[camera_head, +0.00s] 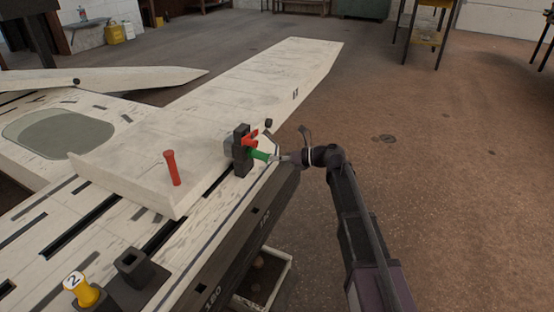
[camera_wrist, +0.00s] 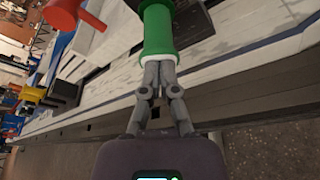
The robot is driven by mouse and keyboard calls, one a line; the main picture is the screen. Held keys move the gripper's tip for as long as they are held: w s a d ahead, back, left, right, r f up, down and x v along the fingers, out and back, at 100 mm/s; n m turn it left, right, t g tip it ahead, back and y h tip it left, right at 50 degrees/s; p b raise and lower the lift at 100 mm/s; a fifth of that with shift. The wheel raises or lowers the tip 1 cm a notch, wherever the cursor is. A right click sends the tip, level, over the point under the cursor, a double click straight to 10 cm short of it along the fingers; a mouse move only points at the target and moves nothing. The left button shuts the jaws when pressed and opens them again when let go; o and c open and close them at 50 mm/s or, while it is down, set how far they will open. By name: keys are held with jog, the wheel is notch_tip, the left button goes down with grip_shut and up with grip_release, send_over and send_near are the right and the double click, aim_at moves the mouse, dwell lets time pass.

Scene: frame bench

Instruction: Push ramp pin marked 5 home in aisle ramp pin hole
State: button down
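A green pin (camera_head: 259,155) lies roughly level at a dark upright block (camera_head: 241,165) on the edge of the pale bench frame. Its inner end meets the block; how deep it sits is hidden. No number is readable on it. In the wrist view the green pin (camera_wrist: 158,32) ends in a pale rim. My gripper (camera_head: 281,158) is at the pin's outer end. In the wrist view its fingers (camera_wrist: 159,66) are drawn together, with tips against the pale end, and no pin shows between them.
A red part (camera_head: 251,139) sits just above the green pin, close to my gripper. A red pin (camera_head: 172,168) stands on the pale ramp (camera_head: 240,95). A yellow pin marked 2 (camera_head: 82,290) stands by a dark socket block (camera_head: 134,268). Open floor lies right.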

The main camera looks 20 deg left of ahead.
jog(key=shift+a, duration=0.7)
dwell(0.3)
jog(key=shift+d, duration=0.15)
jog(key=shift+d, duration=1.4)
jog(key=shift+s, duration=0.1)
